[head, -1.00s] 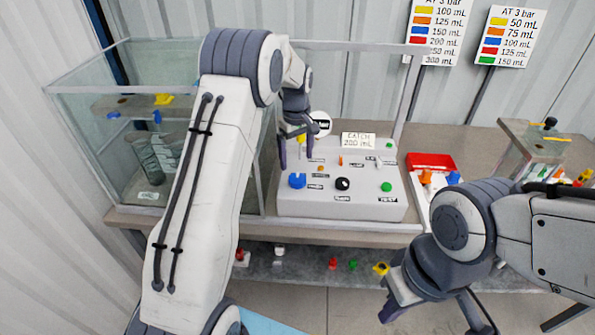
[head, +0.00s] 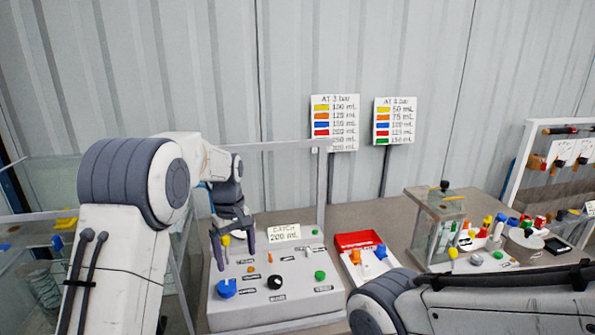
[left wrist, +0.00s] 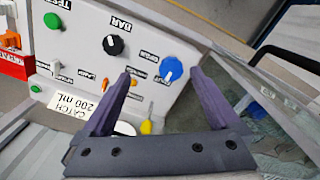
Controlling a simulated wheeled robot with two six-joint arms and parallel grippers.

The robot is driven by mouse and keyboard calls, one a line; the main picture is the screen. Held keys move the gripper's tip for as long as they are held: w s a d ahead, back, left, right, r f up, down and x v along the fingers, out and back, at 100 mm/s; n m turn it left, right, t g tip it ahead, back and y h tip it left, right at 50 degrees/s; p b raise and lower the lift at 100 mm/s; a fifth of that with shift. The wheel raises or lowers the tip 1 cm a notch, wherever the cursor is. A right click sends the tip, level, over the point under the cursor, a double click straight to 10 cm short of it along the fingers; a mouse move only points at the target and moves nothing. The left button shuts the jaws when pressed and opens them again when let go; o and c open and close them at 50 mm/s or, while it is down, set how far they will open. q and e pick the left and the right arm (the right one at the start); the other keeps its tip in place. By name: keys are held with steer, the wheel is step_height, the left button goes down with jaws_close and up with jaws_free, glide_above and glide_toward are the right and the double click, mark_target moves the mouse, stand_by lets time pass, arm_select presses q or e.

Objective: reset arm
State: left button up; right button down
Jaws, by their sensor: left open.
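My left arm comes in from the left, and its gripper (head: 232,250) hangs over the left part of the grey control panel (head: 270,307). In the left wrist view the two purple fingers of the left gripper (left wrist: 163,75) are apart with nothing between them. The panel carries a blue knob (head: 226,289), a black knob (head: 275,282), a green button (head: 320,275) and a "CATCH 200 mL" sign (head: 284,233). The blue knob (left wrist: 172,68) shows just beyond the fingertips. My right arm crosses the lower right; its gripper is out of view.
A clear box (head: 436,225) and several coloured parts are farther right. A glass tank (head: 38,230) stands left. Two volume charts (head: 335,122) (head: 395,120) stand behind.

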arm_select(q)
steer(key=s+d+r+m, duration=0.4)
steer(key=s+d+m, duration=0.1)
steer(key=s+d, duration=0.45)
steer(key=s+d+m, duration=0.1)
steer(key=s+m, duration=0.2)
steer(key=s, duration=0.5)
steer(key=s+d+f+m, duration=0.1)
steer(key=s+m, duration=0.3)
steer(key=s, duration=0.4)
steer(key=s+d+f+m, duration=0.1)
steer(key=s+d+m, duration=0.2)
steer(key=s, duration=0.6)
steer(key=shift+m+h, duration=0.4)
steer(key=shift+m, duration=0.2)
steer(key=shift+f, duration=0.1)
